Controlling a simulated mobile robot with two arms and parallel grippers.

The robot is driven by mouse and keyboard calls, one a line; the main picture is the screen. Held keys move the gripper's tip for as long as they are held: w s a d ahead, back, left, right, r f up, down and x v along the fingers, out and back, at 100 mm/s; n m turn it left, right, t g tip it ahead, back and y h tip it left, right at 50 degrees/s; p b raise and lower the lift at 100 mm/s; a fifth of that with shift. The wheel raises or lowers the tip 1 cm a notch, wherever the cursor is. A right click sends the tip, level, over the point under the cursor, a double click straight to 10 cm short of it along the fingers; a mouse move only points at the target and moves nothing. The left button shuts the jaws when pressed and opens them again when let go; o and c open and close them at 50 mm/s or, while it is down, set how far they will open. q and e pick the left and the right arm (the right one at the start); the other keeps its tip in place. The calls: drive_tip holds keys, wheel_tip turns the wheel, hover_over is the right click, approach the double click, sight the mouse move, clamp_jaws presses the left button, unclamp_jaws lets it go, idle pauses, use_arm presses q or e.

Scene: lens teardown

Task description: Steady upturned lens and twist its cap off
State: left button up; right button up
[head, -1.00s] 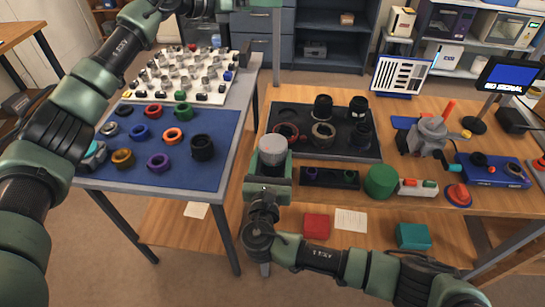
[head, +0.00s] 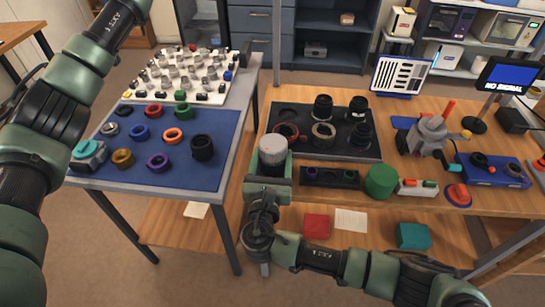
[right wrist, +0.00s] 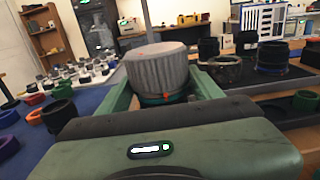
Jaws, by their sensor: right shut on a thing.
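The upturned lens has a wide grey ribbed cap (head: 272,149) on top. It stands upright near the left edge of the wooden bench. My right gripper (head: 272,168) is shut on the lens from the near side, with one finger on each side of it. In the right wrist view the cap (right wrist: 158,66) sits above and between the fingers. A narrow strip of the lens body (right wrist: 163,98), with orange and teal on it, shows below the cap; the rest is hidden by my gripper. My left arm rises out of the top of the head view, and its gripper is outside the picture.
A dark tray (head: 350,148) with several lens parts lies behind and right of the lens. A green round block (head: 381,181) and a dark holder (head: 331,184) are to the right. A blue mat (head: 205,182) with several coloured rings covers the left table. A gap separates the tables.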

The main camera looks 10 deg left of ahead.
idle(0.3)
drive_tip(key=o, duration=2)
drive_tip(key=shift+s, duration=0.1)
drive_tip(key=s, duration=0.7)
drive_tip(key=shift+s, duration=0.35)
